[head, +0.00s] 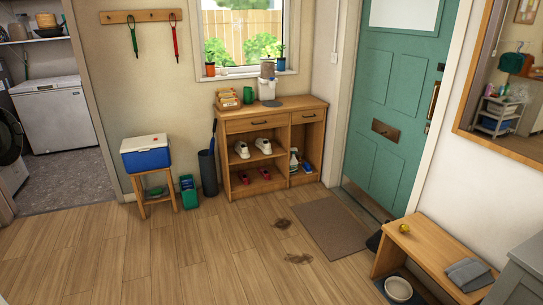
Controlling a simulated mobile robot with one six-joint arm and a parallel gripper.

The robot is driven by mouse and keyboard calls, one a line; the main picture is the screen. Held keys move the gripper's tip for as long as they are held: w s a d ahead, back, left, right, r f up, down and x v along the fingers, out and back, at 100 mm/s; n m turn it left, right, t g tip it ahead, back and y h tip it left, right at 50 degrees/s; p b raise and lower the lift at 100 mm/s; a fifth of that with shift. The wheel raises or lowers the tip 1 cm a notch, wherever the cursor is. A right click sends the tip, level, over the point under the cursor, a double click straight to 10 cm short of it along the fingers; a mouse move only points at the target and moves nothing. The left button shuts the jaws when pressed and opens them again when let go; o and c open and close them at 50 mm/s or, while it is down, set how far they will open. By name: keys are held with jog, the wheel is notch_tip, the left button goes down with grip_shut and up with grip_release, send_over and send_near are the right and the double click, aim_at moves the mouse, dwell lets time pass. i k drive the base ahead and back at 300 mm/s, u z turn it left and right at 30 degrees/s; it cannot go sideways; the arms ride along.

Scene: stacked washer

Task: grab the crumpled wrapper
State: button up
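I cannot clearly make out a crumpled wrapper in the head view. A small yellow roundish thing (404,228) lies on the near wooden bench at the right; it is too small to tell whether it is a wrapper or a ball. Two dark brown patches lie flat on the wood floor, one (282,223) near the doormat's left edge and one (298,258) nearer me; they look like dirt marks. My gripper and arm are not in view.
The bench (432,252) has a grey cloth (468,273) on top and a white bowl (398,288) below. A shoe cabinet (270,115), a stool with a blue cooler (146,157) and a green door (400,100) line the walls.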

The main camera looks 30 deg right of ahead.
aim_at(404, 229)
jog(key=z, duration=0.1)
jog(key=i, duration=1.35)
jog(key=z, duration=0.2)
